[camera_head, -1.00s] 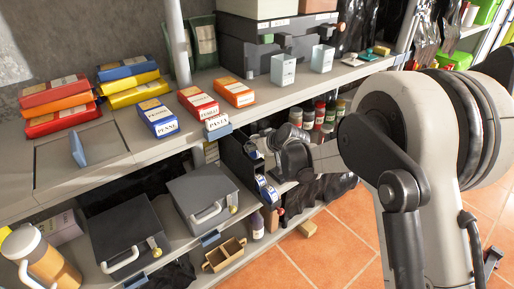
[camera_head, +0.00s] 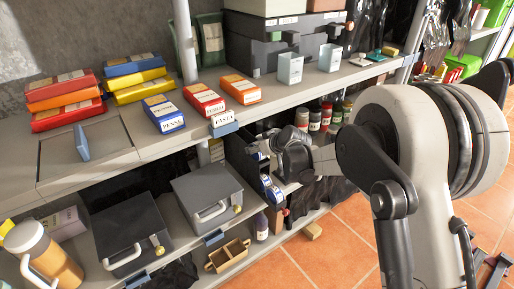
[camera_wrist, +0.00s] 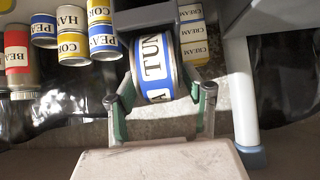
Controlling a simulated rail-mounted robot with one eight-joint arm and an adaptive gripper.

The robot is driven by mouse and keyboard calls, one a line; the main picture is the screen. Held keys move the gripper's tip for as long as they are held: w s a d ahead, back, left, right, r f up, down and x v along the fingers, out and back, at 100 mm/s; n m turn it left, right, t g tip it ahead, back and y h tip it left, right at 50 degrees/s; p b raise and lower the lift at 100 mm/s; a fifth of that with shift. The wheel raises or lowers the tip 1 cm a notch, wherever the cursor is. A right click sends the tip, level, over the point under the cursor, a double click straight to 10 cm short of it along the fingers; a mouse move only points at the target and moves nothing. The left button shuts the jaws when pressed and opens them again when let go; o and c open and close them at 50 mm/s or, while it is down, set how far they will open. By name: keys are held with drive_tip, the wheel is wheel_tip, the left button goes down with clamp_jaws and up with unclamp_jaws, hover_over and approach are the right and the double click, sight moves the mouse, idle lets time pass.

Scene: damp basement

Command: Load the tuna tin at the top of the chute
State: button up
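The tuna tin (camera_wrist: 158,68), with a blue and white label, lies between my gripper's fingertips (camera_wrist: 161,88) in the wrist view. Both fingers appear to press on its sides. In the head view my gripper (camera_head: 286,160) is at the dark chute (camera_head: 240,158) under the shelf edge, close to its upper part. The tin there is mostly hidden by my gripper. Several blue-labelled tins (camera_head: 271,188) show lower in the chute. A dark bar (camera_wrist: 158,16) crosses just beyond the tin in the wrist view.
Several labelled cans (camera_wrist: 73,45) and yellow cream boxes (camera_wrist: 194,42) stand near the tin. A pale post (camera_wrist: 241,90) rises right of my gripper. Grey lockboxes (camera_head: 206,195) sit below.

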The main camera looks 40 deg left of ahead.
drive_tip(key=shift+o, duration=0.5)
drive_tip(key=v, duration=1.2)
drive_tip(key=shift+w+r, duration=0.1)
